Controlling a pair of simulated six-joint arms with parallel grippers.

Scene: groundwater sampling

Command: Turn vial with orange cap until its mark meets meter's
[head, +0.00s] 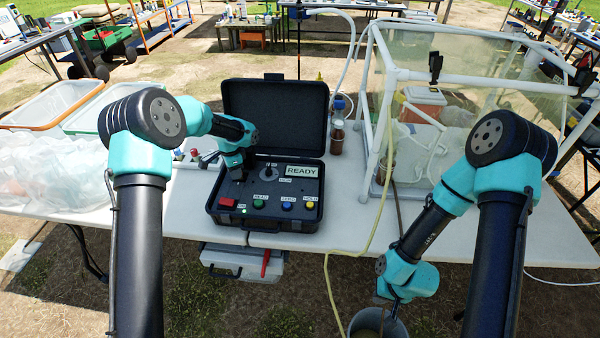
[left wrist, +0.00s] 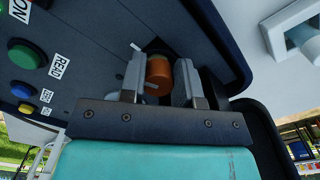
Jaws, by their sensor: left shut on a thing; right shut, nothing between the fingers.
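The orange cap of the vial (left wrist: 159,75) shows in the left wrist view, between the two fingers of my left gripper (left wrist: 160,82). The fingers are shut on it from both sides. In the head view my left gripper (head: 237,172) reaches down onto the left part of the meter's panel and hides the vial. The meter (head: 268,204) is a dark open case with a READY display (head: 301,170). I cannot make out the vial's mark or the meter's mark. My right gripper (head: 385,298) is low at the table's front, shut and empty, partly hidden by its own wrist.
Coloured buttons (head: 285,206) line the meter's front. A brown bottle with a blue cap (head: 337,132) stands right of the case. A clear framed enclosure (head: 470,85) fills the table's right side. A pale hose (head: 375,225) hangs over the front edge near a bucket (head: 378,324).

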